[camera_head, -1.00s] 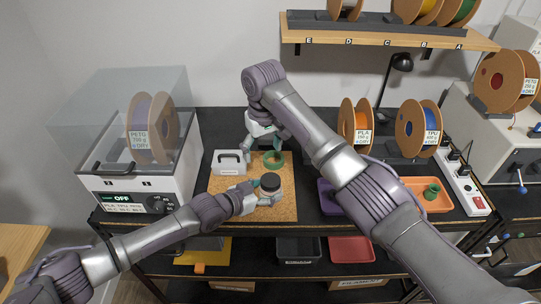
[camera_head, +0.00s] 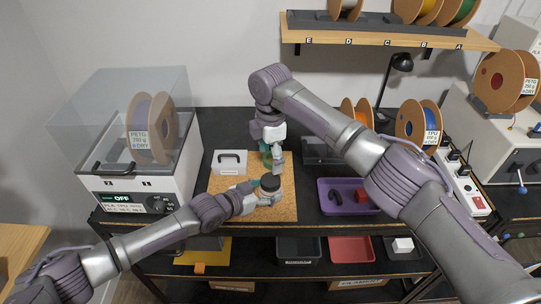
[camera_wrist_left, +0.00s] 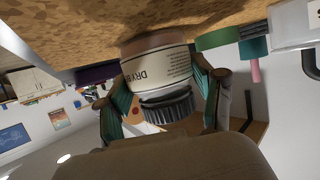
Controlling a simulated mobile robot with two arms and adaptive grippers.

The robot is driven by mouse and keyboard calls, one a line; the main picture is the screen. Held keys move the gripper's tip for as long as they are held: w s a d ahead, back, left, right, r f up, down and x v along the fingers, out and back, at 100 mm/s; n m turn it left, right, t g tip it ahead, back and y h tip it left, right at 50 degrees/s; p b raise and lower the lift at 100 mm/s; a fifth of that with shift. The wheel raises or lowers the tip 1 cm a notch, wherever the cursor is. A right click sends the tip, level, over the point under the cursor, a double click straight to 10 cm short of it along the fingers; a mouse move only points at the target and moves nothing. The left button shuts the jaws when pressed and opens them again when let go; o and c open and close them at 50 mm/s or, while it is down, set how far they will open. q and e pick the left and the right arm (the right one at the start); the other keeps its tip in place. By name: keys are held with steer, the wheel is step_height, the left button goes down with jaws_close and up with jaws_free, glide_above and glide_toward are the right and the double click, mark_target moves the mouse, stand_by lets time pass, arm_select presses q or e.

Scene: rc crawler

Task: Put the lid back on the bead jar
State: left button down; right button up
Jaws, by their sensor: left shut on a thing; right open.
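The bead jar (camera_head: 270,192) stands upright on the cork mat (camera_head: 225,185). The left wrist view shows the jar (camera_wrist_left: 158,65) upside down, its pale label partly readable as "DRY B". A black ribbed lid (camera_head: 270,181) sits on its mouth, also visible in the left wrist view (camera_wrist_left: 168,108); I cannot tell whether it is tight. My left gripper (camera_head: 265,195) is shut around the jar's side, its fingers on either side in the left wrist view (camera_wrist_left: 160,85). My right gripper (camera_head: 277,160) is open, pointing down just above and behind the lid.
A white box with a handle (camera_head: 230,162) stands at the mat's back left. A green ring (camera_wrist_left: 215,38) is beside the jar, mostly hidden by my right gripper in the head view. A purple tray (camera_head: 348,207) lies right of the mat. The filament dryer (camera_head: 140,185) stands left.

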mark_target(270, 180)
steer(key=shift+f, duration=0.15)
steer(key=shift+f, duration=3.9)
steer(key=c, duration=1.2)
steer(key=m, duration=0.5)
steer(key=shift+a, duration=0.1)
steer(key=m, duration=0.9)
steer(key=shift+m, duration=0.3)
steer(key=m, duration=0.3)
steer(key=o, duration=1.3)
steer(key=shift+c, duration=0.2)
